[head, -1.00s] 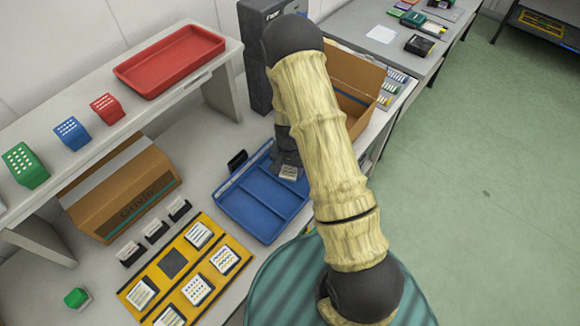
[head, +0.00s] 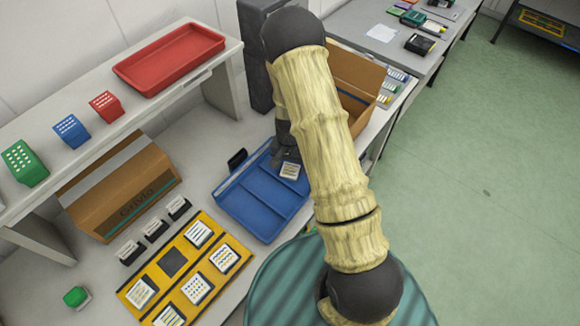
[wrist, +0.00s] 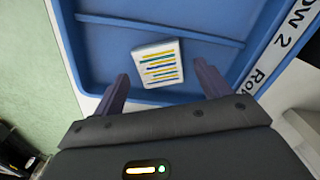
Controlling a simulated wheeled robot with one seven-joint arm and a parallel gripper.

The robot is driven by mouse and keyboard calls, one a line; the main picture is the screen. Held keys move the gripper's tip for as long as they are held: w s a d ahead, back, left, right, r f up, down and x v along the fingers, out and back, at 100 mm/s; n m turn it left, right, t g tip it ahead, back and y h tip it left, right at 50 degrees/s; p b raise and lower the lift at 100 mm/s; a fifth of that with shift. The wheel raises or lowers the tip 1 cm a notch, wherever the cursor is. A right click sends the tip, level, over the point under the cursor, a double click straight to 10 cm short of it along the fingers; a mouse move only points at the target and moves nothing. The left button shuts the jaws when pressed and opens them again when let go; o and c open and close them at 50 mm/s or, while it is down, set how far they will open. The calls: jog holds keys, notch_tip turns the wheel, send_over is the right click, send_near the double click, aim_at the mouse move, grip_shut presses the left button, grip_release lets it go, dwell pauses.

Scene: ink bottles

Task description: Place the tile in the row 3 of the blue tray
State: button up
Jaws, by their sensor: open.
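The tile (wrist: 157,63) is a small white block with yellow, blue and green stripes. It lies in the end compartment of the blue tray (wrist: 185,12), beside a divider and near the tray's end wall. In the head view the tile (head: 290,170) shows at the far right part of the blue tray (head: 262,218), just below my gripper (head: 287,157). In the wrist view my gripper (wrist: 161,74) is open, with a finger on either side of the tile's near end and gaps to both. The tray's edge label reads "ROW 2"; the following label is cut off.
A yellow rack (head: 185,268) with several tiles stands left of the tray. A cardboard box (head: 352,80) is behind my arm. A shelf with a red tray (head: 170,58) and colored blocks stands at the back. Other tray compartments are empty.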

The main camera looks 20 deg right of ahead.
aim_at(290, 171)
notch_tip(290, 171, up, 10)
jog(key=b, duration=0.1)
jog(key=shift+r+b, duration=0.25)
jog(key=shift+b, duration=0.15)
dwell(0.4)
jog(key=s+r+n+t, duration=0.2)
jog(key=s+r+n, duration=0.4)
jog(key=s+r, duration=0.5)
jog(key=s, duration=0.3)
jog(key=shift+s+r+t, duration=0.2)
jog(key=shift+r+t, duration=0.1)
jog(key=shift+r, duration=0.1)
